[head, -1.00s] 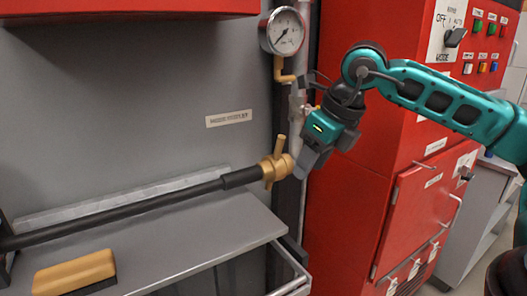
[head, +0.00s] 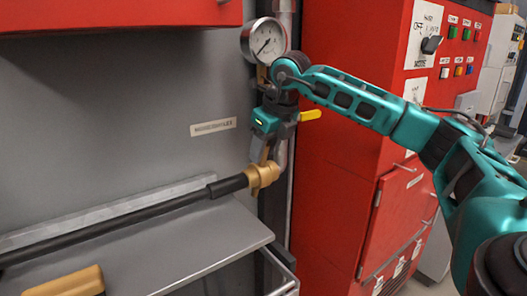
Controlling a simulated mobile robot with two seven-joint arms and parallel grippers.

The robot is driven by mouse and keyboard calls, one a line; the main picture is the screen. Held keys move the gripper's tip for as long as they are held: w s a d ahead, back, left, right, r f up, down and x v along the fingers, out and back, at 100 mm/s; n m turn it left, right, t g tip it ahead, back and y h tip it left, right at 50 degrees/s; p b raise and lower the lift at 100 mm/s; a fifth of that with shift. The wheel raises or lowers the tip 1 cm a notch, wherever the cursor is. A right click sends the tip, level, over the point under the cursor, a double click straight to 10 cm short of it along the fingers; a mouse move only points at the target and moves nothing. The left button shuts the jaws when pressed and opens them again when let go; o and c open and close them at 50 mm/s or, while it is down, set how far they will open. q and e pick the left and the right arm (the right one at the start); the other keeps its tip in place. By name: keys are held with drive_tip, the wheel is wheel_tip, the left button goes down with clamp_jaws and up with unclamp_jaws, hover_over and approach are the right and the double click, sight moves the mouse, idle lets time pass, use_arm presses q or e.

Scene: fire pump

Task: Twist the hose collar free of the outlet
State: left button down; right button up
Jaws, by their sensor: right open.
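The brass hose collar (head: 262,175) sits at the right end of the black hose (head: 120,218), against the outlet on the vertical pipe (head: 285,195). My right gripper (head: 264,154) is just above the collar, pointing down, and hides the collar's upper lug. It is open; whether its fingers touch the collar I cannot tell. My left gripper is not in view.
A pressure gauge (head: 264,41) is above my right gripper. A yellow lever (head: 310,115) sticks out right of it. A grey shelf (head: 190,250) below carries a wooden brush (head: 65,283). A red cabinet (head: 345,150) stands close on the right.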

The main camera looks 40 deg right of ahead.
drive_tip(key=shift+x, duration=0.95)
drive_tip(key=shift+c, duration=0.2)
clamp_jaws()
